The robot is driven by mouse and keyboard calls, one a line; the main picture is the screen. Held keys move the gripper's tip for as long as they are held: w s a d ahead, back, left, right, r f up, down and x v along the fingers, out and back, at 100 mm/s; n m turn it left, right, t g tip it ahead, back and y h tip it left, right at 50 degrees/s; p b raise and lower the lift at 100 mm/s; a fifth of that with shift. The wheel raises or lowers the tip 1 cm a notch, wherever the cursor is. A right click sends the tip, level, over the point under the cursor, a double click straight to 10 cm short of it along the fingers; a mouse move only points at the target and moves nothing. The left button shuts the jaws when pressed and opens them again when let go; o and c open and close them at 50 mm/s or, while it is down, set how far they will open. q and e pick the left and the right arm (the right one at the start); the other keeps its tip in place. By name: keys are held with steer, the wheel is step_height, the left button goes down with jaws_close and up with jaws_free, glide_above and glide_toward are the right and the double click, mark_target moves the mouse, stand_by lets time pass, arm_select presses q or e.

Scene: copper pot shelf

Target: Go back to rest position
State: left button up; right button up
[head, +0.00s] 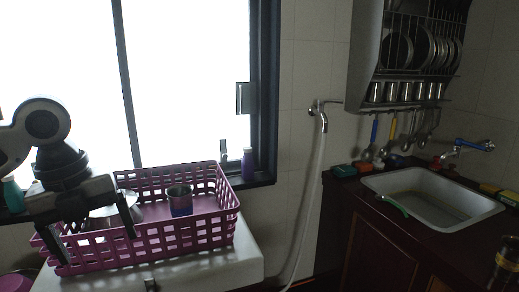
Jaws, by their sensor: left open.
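My left gripper (98,248) comes in from the left and hangs over the left part of a pink basket (215,236). Its two fingers point down and stand wide apart, with nothing seen held between them. The fingers overlap the basket's front left side in the picture; I cannot tell whether they touch it. A pale dish-like thing (108,208) shows partly behind the gripper. My right gripper is not in view.
The basket rests on a white surface (240,262) below a bright window (185,75). At right are a wall rack (413,65) with plates and cups, a hose (310,190), and a sink (432,203) in a dark counter.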

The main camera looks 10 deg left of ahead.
arm_select(q)
steer(key=w+d+f+n+t+h, duration=0.2)
steer(key=w+d+f+n, duration=0.4)
steer(key=f, duration=0.5)
steer(key=w+d+f+n+t+h, duration=0.2)
steer(key=d+f+n, duration=0.2)
steer(key=d+f, duration=0.55)
steer(key=s+d+f+n+t, duration=0.35)
steer(key=f+n, duration=0.35)
steer(key=f, duration=0.3)
steer(key=s+a+f+n+y, duration=0.1)
steer(key=s+f+n, duration=0.2)
steer(key=s, duration=0.3)
steer(key=s+a+f+n+t+y, duration=0.1)
steer(key=s+a+f+n, duration=0.1)
steer(key=s+n, duration=0.3)
steer(key=shift+s+f+n, duration=0.3)
steer(key=shift+s+f, duration=0.3)
steer(key=shift+f, duration=0.3)
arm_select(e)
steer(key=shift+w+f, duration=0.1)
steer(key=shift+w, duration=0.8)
arm_select(q)
steer(key=shift+t, duration=0.25)
